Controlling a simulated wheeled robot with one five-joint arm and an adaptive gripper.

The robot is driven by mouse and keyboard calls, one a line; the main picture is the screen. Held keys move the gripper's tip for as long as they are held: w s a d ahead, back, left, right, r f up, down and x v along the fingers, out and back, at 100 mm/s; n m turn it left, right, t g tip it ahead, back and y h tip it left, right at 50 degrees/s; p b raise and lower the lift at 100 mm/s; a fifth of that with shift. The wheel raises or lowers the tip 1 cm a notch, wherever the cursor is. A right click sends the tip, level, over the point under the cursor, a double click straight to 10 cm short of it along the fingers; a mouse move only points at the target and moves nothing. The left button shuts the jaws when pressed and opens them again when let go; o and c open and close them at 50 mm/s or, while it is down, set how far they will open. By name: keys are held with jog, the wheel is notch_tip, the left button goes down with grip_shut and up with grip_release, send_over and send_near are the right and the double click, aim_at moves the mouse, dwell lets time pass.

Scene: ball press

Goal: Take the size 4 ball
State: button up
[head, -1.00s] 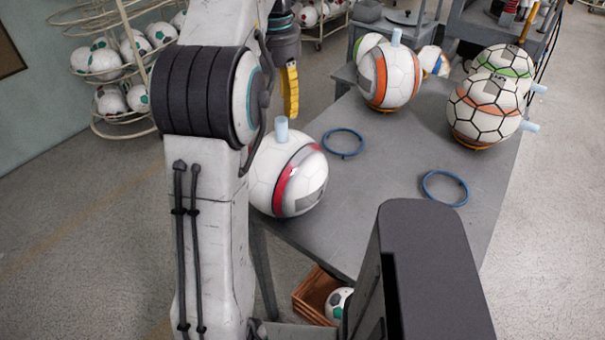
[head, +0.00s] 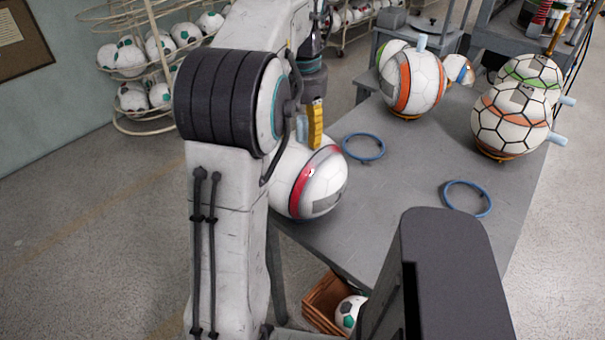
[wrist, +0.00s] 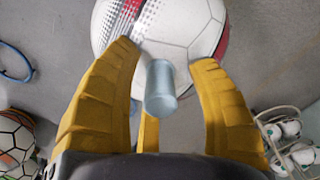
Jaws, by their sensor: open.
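A white ball with a red stripe (head: 322,182) sits at the left edge of the grey table (head: 400,215), partly hidden by my arm. A pale blue peg (head: 301,128) stands out of its top. My gripper (head: 313,138) is over this ball, its yellow fingers open beside the peg. In the wrist view, my gripper (wrist: 164,56) has the peg (wrist: 161,90) between its spread fingers, with visible gaps at left and right. The ball (wrist: 175,30) is beyond the fingertips. I cannot read a size on any ball.
An orange-striped ball (head: 411,84), a black-lined ball (head: 510,118) and a green-marked ball (head: 533,72) stand farther along the table. Two empty blue rings (head: 363,147) (head: 467,197) lie on it. A wooden crate (head: 322,300) is below. Ball racks (head: 130,88) stand at left.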

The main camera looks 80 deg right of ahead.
jog(key=shift+o, duration=0.2)
grip_shut()
dwell(0.3)
